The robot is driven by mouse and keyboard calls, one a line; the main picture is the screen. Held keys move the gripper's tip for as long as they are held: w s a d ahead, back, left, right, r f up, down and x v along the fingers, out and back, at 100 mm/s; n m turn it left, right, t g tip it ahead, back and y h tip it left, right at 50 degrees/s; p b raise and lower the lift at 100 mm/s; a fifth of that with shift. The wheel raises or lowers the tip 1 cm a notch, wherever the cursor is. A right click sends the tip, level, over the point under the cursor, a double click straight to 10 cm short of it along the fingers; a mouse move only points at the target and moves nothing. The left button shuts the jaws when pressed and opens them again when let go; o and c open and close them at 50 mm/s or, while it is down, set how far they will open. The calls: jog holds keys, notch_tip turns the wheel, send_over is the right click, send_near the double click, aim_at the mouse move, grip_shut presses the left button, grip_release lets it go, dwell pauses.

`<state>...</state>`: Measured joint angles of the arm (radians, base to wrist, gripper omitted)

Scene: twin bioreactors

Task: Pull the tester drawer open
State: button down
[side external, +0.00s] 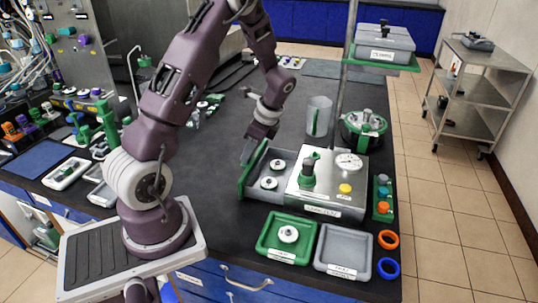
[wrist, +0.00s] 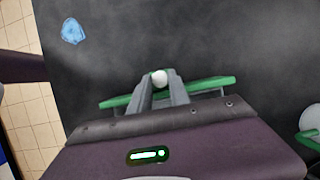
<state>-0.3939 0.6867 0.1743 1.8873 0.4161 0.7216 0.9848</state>
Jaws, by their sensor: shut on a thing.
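The tester (side external: 325,182) is a grey box with a dial gauge, a green fitting and a yellow button, standing near the table's right side. Its drawer (side external: 284,158) stands out from its left side, with two round whitish pieces inside and a green front (side external: 246,180). My gripper (side external: 246,153) is at the green front.
A green tray (side external: 266,246) holding a round piece and a grey tray (side external: 336,262) lie before the tester. An orange ring (side external: 388,239) and a blue ring (side external: 388,268) lie at the right edge. A clear jug (side external: 318,116) stands behind.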

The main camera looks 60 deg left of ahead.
jog(key=shift+s+a, duration=0.25)
jog(key=shift+a, duration=0.1)
jog(key=c, duration=1.2)
grip_release()
jog(key=shift+c, duration=0.2)
jog(key=shift+d, duration=0.1)
jog(key=v, duration=0.7)
